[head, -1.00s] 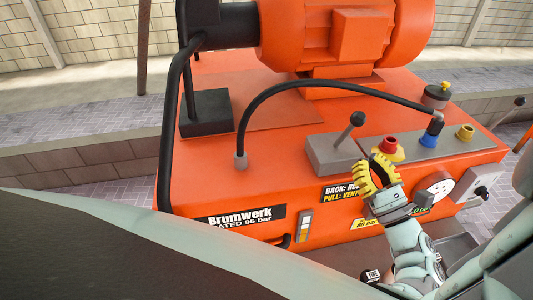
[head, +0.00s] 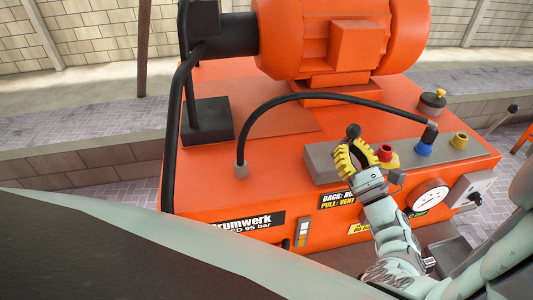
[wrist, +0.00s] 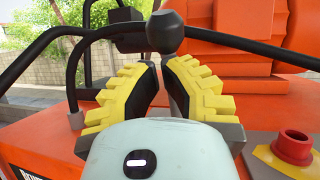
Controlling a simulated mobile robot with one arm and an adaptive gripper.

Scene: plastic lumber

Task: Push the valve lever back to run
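The valve lever is a dark rod with a black ball knob (head: 353,131), standing on a grey block (head: 317,166) on top of the orange machine. In the wrist view the knob (wrist: 165,32) shows just beyond and above my fingertips. My gripper (head: 353,152), with yellow ribbed fingers and dark inner pads, is right at the lever and hides most of its rod in the head view. In the wrist view its fingers (wrist: 160,78) stand apart with a narrow gap, and orange shows through it. I cannot tell whether a finger touches the rod.
A red button (head: 385,152) on a yellow plate and a blue fitting (head: 424,149) lie right of the lever. A black hose (head: 310,97) arches behind it. A label (head: 341,199), partly covered, reads "BACK" and "PULL: VENT". An orange motor (head: 345,38) stands at the back.

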